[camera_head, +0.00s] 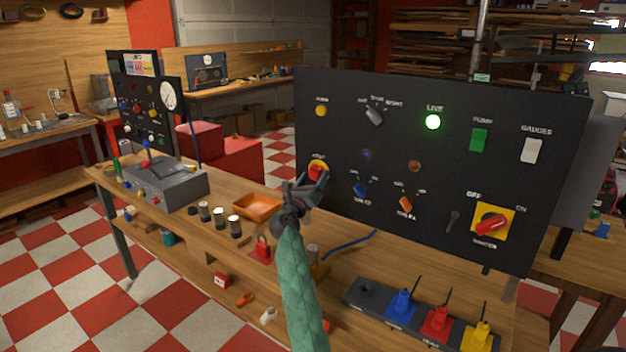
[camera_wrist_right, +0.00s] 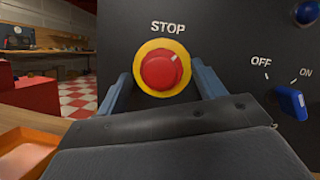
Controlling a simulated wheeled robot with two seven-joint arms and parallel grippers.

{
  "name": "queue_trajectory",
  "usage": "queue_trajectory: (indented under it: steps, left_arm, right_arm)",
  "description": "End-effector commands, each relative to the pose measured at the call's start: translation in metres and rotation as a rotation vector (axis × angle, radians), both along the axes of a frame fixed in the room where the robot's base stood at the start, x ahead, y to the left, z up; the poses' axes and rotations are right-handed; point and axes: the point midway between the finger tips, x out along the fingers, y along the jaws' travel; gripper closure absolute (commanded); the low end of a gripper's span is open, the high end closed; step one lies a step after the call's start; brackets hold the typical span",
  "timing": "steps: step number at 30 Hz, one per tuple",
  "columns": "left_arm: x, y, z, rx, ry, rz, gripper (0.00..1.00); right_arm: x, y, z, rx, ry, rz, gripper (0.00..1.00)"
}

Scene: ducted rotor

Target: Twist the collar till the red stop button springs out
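The red stop button (camera_wrist_right: 161,72) sits in a round yellow collar (camera_wrist_right: 142,80) on the black panel, under the word STOP. In the head view the red button (camera_head: 317,172) is partly hidden by my right gripper (camera_head: 313,183). My right gripper (camera_wrist_right: 161,85) points at the panel with its two blue-grey fingers apart, one on each side of the collar. The fingertips are close to the collar's left and right edges; I cannot tell whether they touch it. The lower part of the collar is near the gripper's dark body. My left gripper is not in view.
The black panel (camera_head: 400,135) also carries a lit green LIVE lamp (camera_head: 432,122), several switches, and a red rotary handle (camera_head: 491,225) on yellow. A blue OFF/ON switch (camera_wrist_right: 291,102) is right of the button. An orange tray (camera_head: 257,207) and a red padlock (camera_head: 263,249) are on the wooden bench.

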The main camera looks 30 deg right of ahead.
Motion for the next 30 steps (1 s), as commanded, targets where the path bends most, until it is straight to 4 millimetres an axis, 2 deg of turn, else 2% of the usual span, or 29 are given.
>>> queue_trajectory:
  steps: [11,24,30]
  left_arm:
    - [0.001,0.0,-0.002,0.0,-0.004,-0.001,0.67]
    - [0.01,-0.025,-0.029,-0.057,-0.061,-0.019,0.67]
    - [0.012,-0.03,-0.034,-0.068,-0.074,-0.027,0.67]
  right_arm:
    - [-0.003,0.004,-0.001,-0.001,-0.002,0.0,0.3]
    - [-0.031,0.053,-0.025,0.0,-0.001,0.0,0.3]
    - [-0.037,0.062,-0.027,-0.001,-0.001,-0.001,0.3]
